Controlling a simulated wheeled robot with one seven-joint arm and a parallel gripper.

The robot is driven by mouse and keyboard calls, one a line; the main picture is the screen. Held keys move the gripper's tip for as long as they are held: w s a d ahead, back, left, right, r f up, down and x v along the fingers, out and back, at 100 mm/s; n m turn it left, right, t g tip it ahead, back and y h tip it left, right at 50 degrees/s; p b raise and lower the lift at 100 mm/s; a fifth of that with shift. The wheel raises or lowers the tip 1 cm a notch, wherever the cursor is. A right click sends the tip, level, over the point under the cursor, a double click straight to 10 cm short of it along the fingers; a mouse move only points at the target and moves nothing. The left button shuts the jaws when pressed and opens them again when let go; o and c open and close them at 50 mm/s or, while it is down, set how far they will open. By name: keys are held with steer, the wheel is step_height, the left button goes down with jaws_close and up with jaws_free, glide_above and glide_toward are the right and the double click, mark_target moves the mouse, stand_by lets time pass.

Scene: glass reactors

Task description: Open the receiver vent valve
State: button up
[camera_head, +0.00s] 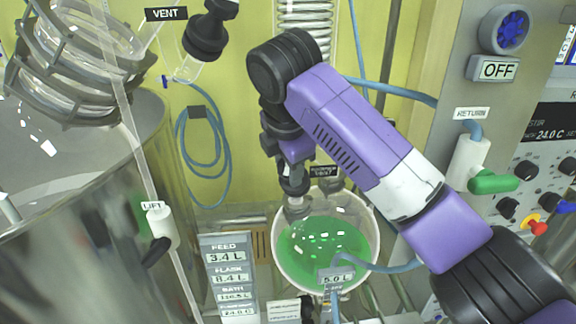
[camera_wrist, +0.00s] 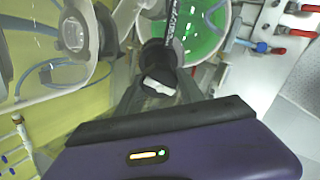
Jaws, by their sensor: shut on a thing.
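A black label (camera_head: 323,171), too small to read surely, stands just right of my gripper. In the wrist view, my gripper (camera_wrist: 158,84) has its grey fingers on either side of a black valve knob (camera_wrist: 157,56), shut on it. A dark label (camera_wrist: 172,25) sits beyond the knob, and the green liquid (camera_wrist: 203,28) is behind it. The fingers and my arm partly hide the knob, so how far it is turned cannot be told.
A VENT label (camera_head: 166,14) and another black knob (camera_head: 205,38) are at the upper left. A large metal vessel (camera_head: 85,220) fills the left. A control panel (camera_head: 545,170) and a green-handled RETURN valve (camera_head: 492,183) stand right. Blue hoses (camera_head: 222,150) hang at the back.

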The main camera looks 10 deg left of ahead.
steer(key=n, duration=0.4)
steer(key=shift+g+h, duration=0.3)
steer(key=n, duration=0.4)
steer(key=shift+s+h, duration=0.1)
steer(key=shift+h, duration=0.3)
steer(key=n+h, duration=0.1)
steer(key=n, duration=0.3)
steer(key=shift+n+h, duration=0.3)
steer(key=shift+n, duration=1.6)
steer(key=o, duration=1.4)
